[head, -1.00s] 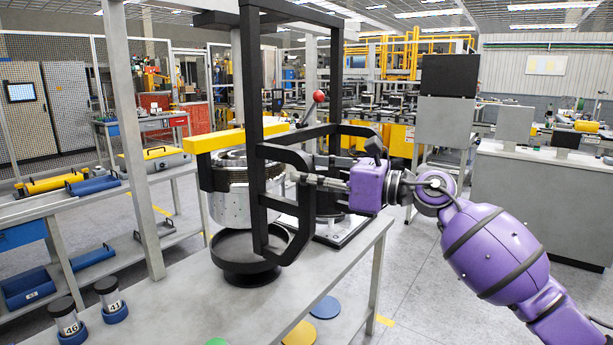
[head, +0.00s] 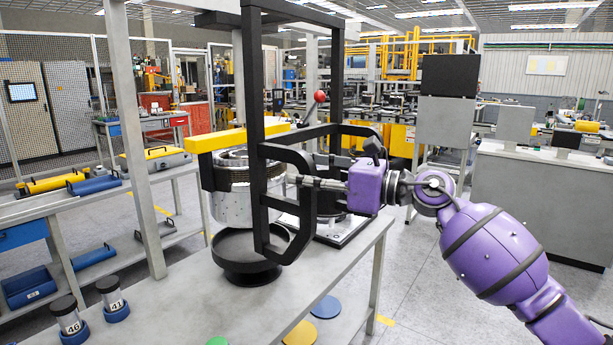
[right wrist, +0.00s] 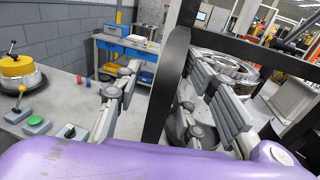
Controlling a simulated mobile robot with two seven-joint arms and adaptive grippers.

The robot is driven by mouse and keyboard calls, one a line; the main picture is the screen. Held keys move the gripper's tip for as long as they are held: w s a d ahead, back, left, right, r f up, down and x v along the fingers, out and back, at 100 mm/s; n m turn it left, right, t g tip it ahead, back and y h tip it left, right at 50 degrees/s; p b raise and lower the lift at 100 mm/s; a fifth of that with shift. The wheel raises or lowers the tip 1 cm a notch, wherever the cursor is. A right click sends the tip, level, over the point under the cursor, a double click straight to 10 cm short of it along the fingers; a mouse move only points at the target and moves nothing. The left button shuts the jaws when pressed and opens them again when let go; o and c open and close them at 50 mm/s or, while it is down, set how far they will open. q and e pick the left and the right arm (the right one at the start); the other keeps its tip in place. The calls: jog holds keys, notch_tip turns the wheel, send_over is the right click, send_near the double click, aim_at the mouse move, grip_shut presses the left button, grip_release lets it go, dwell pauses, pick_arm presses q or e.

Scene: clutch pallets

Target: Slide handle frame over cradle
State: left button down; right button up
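The black handle frame (head: 255,100) stands tall in the head view, with a side handle (head: 290,155) reaching toward my right arm. A yellow bar (head: 235,138) and a silver drum (head: 228,205) show behind its near post. The black round cradle (head: 247,275) sits on the bench below the drum; the frame's lower end hides part of it. My right gripper (head: 297,181) is at the side handle. In the right wrist view a black bar of the frame (right wrist: 168,85) passes between its spread fingers (right wrist: 165,68), with a visible gap on the left. My left gripper is out of view.
The grey bench (head: 180,300) carries two labelled black-capped cylinders (head: 112,300) at left and coloured discs (head: 325,307) at its front right. A red-knobbed lever (head: 319,97) stands behind the frame. A grey upright post (head: 135,140) rises at left.

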jog(key=v, duration=1.2)
